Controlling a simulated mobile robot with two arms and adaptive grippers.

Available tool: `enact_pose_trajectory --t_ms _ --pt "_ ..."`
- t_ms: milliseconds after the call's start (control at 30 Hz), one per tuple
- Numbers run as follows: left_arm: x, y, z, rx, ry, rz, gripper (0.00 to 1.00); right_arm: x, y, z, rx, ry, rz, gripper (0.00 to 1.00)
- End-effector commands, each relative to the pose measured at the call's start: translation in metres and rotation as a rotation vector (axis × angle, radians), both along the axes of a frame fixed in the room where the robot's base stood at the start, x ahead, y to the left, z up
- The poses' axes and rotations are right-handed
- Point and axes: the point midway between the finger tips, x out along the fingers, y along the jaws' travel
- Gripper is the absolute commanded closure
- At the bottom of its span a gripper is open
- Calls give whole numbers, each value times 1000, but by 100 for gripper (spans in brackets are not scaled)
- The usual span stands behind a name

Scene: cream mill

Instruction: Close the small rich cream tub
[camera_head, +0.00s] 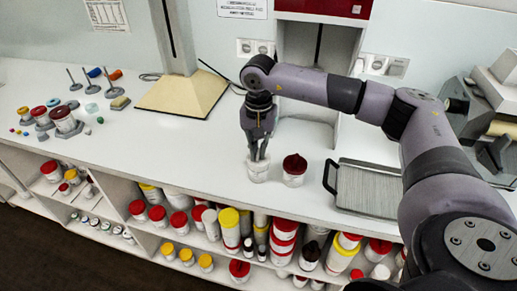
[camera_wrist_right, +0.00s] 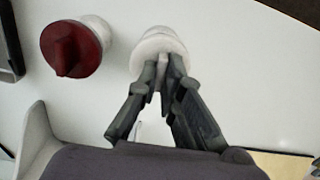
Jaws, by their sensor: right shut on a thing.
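A small white tub (camera_head: 258,174) stands on the white counter, directly below my right gripper (camera_head: 259,156). In the right wrist view the gripper (camera_wrist_right: 163,77) is shut on an upright white grip of a white lid (camera_wrist_right: 158,45), which is at the tub's top. Whether the lid is fully seated cannot be told. A second white tub (camera_head: 293,180) with a dark red finned lid (camera_head: 295,162) stands just to the right. It shows at left in the wrist view, where its lid (camera_wrist_right: 75,48) looks on. No label is readable. My left gripper is out of view.
A ribbed metal tray (camera_head: 368,188) with a black handle lies right of the tubs. A beige machine base (camera_head: 183,97) stands behind to the left. Weights and stamps (camera_head: 68,121) sit at the far left. Several jars (camera_head: 229,228) fill the shelf below. The counter left of the tubs is clear.

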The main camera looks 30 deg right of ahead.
Motion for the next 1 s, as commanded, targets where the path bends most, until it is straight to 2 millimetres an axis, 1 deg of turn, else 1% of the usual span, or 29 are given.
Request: enact_pose_trajectory --t_ms 233,267,567,600,800,1000 --pt "0 0 0 0 0 0 60 0 0 0 0 0 0 100" --pt "0 0 0 0 0 0 60 0 0 0 0 0 0 90" --pt "0 -1 0 -1 0 -1 60 0 0 1 0 0 0 70" --pt "0 -1 0 -1 0 -1 60 0 0 1 0 0 0 69" --pt "0 -1 0 -1 -1 -1 60 0 0 1 0 0 0 68" --pt "0 -1 0 -1 -1 -1 60 0 0 1 0 0 0 55"
